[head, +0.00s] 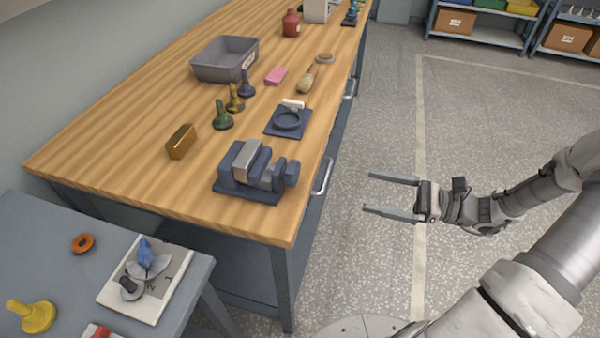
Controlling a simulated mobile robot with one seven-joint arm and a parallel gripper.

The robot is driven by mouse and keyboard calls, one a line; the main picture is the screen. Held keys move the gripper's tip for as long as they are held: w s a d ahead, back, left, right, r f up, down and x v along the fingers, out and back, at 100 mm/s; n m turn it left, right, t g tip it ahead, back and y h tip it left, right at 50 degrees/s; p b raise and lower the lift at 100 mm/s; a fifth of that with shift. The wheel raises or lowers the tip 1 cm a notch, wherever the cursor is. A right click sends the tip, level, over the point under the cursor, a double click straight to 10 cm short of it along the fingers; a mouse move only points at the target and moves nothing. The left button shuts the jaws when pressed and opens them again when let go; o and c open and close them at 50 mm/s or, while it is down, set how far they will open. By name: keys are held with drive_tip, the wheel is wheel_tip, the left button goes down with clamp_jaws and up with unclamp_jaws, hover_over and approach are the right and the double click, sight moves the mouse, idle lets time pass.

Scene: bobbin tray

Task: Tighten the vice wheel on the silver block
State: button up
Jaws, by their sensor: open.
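The blue-grey vice (235,189) stands near the front right corner of the wooden workbench. The silver block (250,158) sits upright between its jaws; I cannot tell whether both jaws touch it. The vice wheel (291,172) appears to be the dark round part at the vice's right end, facing the bench edge. My gripper (367,192) is open and empty, to the right of the vice and apart from it, beyond the bench edge. Its two fingers point left toward the vice.
On the bench (120,150) are a brass block (181,141), a dark square fixture (287,122), several pawn-like pieces, a grey bin (225,60) and a brush (306,82). A drawer handle (323,176) juts from the bench side. A grey side table (50,260) stands lower left. Floor around my gripper is clear.

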sight(298, 175)
drive_tip(key=b+x, duration=0.1)
drive_tip(key=x, duration=1.6)
drive_tip(key=shift+a, duration=0.1)
drive_tip(key=c, duration=1.3)
drive_tip(key=shift+c, duration=0.2)
